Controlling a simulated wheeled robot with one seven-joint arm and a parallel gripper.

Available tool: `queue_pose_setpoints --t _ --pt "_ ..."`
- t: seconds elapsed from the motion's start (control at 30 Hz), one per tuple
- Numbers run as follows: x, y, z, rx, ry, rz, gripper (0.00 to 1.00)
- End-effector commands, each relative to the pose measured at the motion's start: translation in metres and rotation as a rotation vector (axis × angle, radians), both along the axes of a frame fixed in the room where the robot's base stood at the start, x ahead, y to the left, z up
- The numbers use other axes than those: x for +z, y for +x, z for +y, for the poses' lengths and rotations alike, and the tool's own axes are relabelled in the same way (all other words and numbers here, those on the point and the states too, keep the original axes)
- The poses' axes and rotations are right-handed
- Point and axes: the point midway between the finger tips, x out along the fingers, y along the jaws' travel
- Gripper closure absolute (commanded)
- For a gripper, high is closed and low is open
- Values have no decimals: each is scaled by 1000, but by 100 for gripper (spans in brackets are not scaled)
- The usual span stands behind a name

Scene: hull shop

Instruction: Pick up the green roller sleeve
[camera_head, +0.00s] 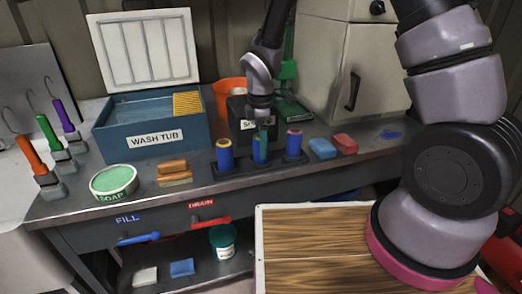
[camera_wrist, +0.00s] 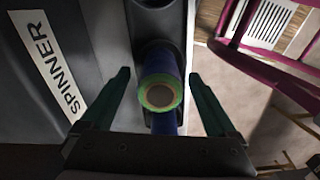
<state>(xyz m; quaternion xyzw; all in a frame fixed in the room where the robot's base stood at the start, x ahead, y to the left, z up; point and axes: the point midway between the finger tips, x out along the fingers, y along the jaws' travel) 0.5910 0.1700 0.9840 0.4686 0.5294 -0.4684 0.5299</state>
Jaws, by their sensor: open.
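The green roller sleeve (camera_wrist: 160,93) shows end-on in the wrist view, with a green ring around a tan core and a blue body. It lies between the two fingers of my open gripper (camera_wrist: 159,75), with a gap on each side. In the head view the sleeve (camera_head: 260,153) stands upright in the middle of a dark rack (camera_head: 232,168), partly hidden by my gripper (camera_head: 263,128), which is just above and around its top. A yellow-topped blue sleeve (camera_head: 224,155) stands on its left and a pink-topped blue sleeve (camera_head: 293,144) on its right.
A wash tub (camera_head: 150,140), soap dish (camera_head: 114,182), orange sponges (camera_head: 174,172) and upright roller handles (camera_head: 45,135) are to the left. Behind is the black spinner box (camera_head: 238,108). Blue (camera_head: 322,148) and red (camera_head: 345,143) blocks lie right of the rack.

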Motion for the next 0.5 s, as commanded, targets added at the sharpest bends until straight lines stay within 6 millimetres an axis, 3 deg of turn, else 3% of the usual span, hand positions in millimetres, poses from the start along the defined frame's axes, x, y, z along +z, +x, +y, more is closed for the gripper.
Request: queue_pose_setpoints --t 0.2,0.43,0.47,0.5 --pt "-24 0 0 0 0 0 7" --pt "-25 0 0 0 0 -1 7" --pt "-25 0 0 0 0 -1 15" --pt "-25 0 0 0 0 -1 30"
